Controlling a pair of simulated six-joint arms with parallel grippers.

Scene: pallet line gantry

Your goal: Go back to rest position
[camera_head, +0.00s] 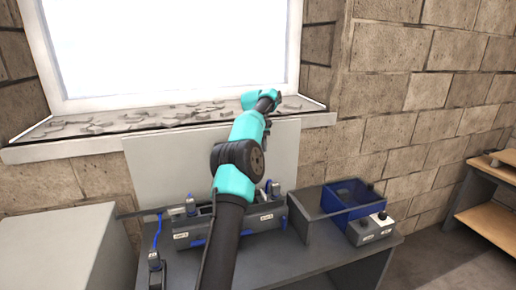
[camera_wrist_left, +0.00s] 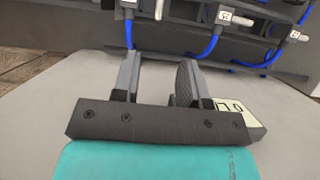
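My left gripper (camera_wrist_left: 155,85) shows in the left wrist view with its two dark fingers apart. I see the grey surface between them and nothing clearly held. A dark ribbed round part (camera_wrist_left: 184,84) is beside the right finger; I cannot tell whether they touch. In the head view, one teal and black arm of mine rises from the bottom middle toward the window. No gripper fingers can be made out there. No right gripper is seen in either view.
A grey labelled fixture (camera_head: 188,240) with blue cables stands on the dark bench behind the arm. To its right are a blue bin (camera_head: 352,195) and a grey button box (camera_head: 370,229). A grey block (camera_head: 55,250) stands left. A wooden shelf (camera_head: 490,222) is far right.

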